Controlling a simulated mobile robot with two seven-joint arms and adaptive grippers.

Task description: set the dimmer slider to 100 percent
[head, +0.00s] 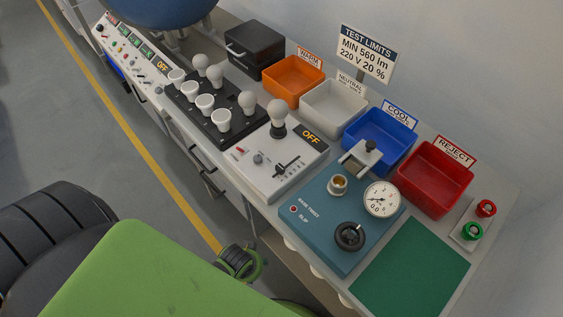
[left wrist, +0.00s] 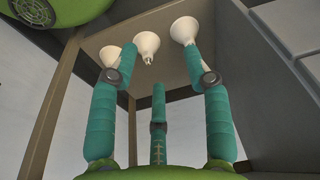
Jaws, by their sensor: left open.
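The dimmer slider (head: 287,166) is a black lever in a slot on the white tester panel (head: 255,184) in the head view. I cannot read its exact setting. The dark display (head: 311,137) on the same panel reads OFF, and a bulb (head: 278,116) stands upright behind the slider. My left gripper (left wrist: 160,65) shows in the left wrist view, with its teal fingers spread apart. No object is visibly held between them. I cannot make out this gripper in the head view, and no gripper shows near the slider. My right gripper is not in view.
A black rack (head: 187,113) of several bulbs stands left of the panel. Orange (head: 292,90), white (head: 318,115), blue (head: 378,150) and red bins (head: 436,190) line the back. A teal gauge station (head: 318,222) is to the right. White bulb shapes (left wrist: 146,42) show in the wrist view.

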